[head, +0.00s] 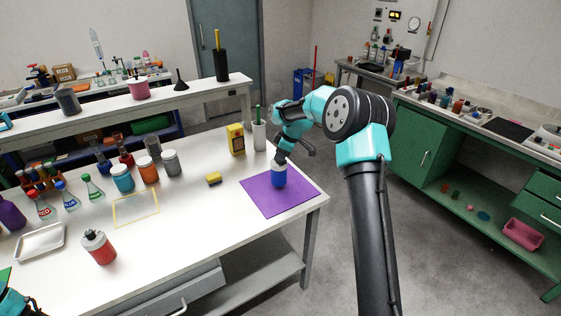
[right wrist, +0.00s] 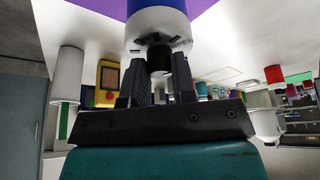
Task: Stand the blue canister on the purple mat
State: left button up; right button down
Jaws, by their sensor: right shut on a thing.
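The purple mat (head: 291,202) lies flat at the right end of the white table. The blue canister (head: 278,178) is upright over the mat's upper middle, its base at or very near the surface; I cannot tell for certain that it touches. My right gripper (head: 281,158) is above it, shut on its dark top. In the right wrist view the two black fingers (right wrist: 158,86) pinch the dark neck below the canister's white band (right wrist: 160,28). The mat (right wrist: 115,8) shows behind it. Of my left arm only a teal part shows at the bottom left; its gripper is not visible.
A white cylinder (head: 259,135) and a yellow box (head: 236,139) stand just behind the mat. Several jars and bottles, a tray (head: 40,241) and a red bottle (head: 99,248) fill the left. The table's front middle is clear.

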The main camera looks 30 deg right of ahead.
jog(key=shift+f, duration=1.45)
jog(key=c, duration=0.9)
grip_release()
jog(key=shift+c, duration=0.2)
jog(key=v, duration=1.2)
